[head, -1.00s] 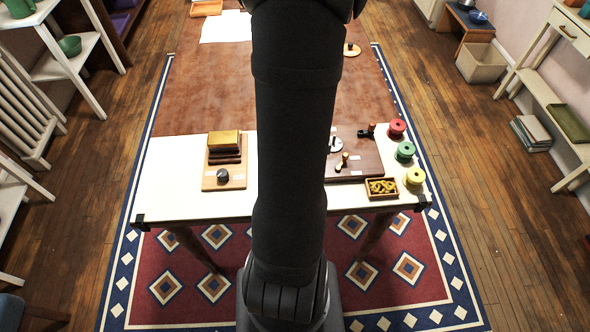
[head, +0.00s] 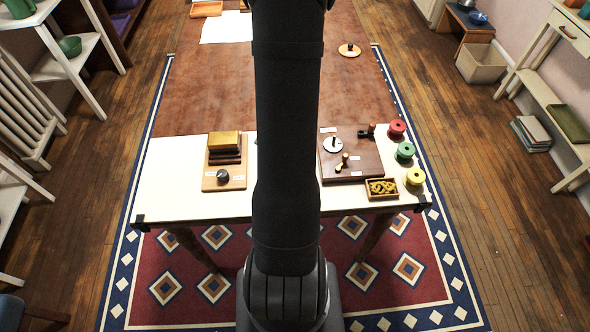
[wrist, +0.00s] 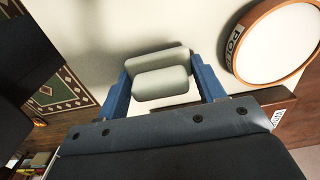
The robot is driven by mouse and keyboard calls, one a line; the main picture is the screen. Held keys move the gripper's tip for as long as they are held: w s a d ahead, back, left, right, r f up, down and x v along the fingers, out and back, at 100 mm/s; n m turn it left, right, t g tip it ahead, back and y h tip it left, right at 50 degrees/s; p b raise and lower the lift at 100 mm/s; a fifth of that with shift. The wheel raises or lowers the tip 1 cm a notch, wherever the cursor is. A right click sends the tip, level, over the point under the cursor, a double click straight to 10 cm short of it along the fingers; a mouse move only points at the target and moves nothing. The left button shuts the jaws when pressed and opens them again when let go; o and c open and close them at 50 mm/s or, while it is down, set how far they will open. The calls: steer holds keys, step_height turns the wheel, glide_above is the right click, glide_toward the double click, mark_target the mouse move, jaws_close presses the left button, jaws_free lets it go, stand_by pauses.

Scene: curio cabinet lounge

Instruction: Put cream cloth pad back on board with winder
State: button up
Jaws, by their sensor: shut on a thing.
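My gripper (wrist: 163,85) has blue fingers and is shut on a pale, rounded, two-part padded thing, which looks like the cream cloth pad (wrist: 160,82). It is over the white tabletop in the wrist view. In the head view, my arm hides the gripper and pad. The dark brown board (head: 366,166) lies on the right of the white table, with a white disc (head: 333,145), a black-handled piece (head: 366,131) and a small pale-knobbed piece (head: 342,163) on it. I cannot tell which piece is the winder. A brown labelled board edge (wrist: 282,112) shows beside the gripper in the wrist view.
A round wood-rimmed white thing (wrist: 275,45) is close right of the gripper. A tan board (head: 210,184) with stacked blocks is left.

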steer(key=shift+f, duration=0.55)
steer(key=shift+s+f, duration=0.1)
steer(key=o, duration=1)
steer(key=shift+s, duration=0.15)
step_height(320, 180, up, 18)
steer(key=w, duration=0.1)
steer(key=shift+r, duration=0.2)
steer(key=shift+f, duration=0.15)
